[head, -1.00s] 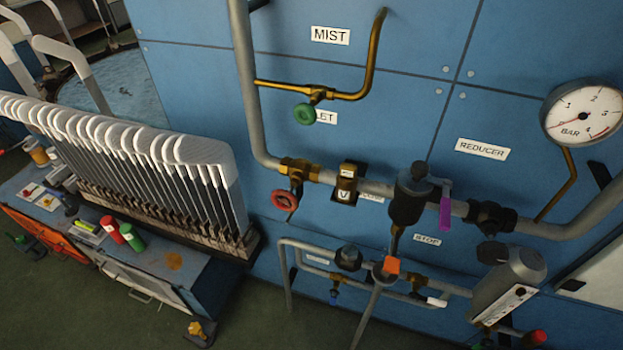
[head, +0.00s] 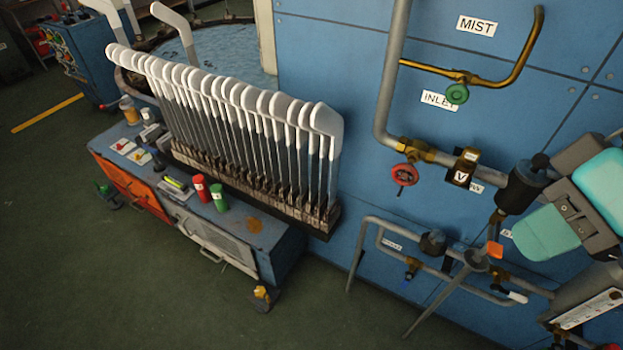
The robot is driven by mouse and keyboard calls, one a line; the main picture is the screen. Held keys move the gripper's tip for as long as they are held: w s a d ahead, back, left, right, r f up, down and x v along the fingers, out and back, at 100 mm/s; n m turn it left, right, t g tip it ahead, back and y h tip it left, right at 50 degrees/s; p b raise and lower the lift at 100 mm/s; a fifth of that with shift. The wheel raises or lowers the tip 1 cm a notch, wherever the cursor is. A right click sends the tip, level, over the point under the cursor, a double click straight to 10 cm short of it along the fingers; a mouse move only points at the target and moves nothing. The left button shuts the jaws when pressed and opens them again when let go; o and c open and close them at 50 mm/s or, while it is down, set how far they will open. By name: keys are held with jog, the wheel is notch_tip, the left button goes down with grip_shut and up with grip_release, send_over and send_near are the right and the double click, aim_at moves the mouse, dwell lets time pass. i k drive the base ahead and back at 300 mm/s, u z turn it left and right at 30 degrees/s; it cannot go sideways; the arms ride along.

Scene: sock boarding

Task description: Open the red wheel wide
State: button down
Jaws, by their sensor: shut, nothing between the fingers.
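The red wheel (head: 405,174) is a small handwheel on a brass valve (head: 416,150) in the grey pipe, right of the picture's middle. It stands clear and nothing touches it. How far it is turned cannot be told. My gripper (head: 572,210), with teal fingers, is at the right edge, well to the right of the wheel and apart from it. It is shut and empty, and partly covers the pipework behind it.
A green wheel (head: 457,94) sits on the thin brass pipe above. A brass block marked V (head: 463,167) is just right of the red wheel. A rack of white boards (head: 240,110) stands on a blue cart (head: 275,262) at left. Floor is open in front.

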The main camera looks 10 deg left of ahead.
aim_at(406, 170)
jog(key=u, duration=3.55)
jog(key=i, duration=1.05)
jog(key=z, duration=4.45)
jog(key=k, duration=0.3)
jog(key=u, duration=0.75)
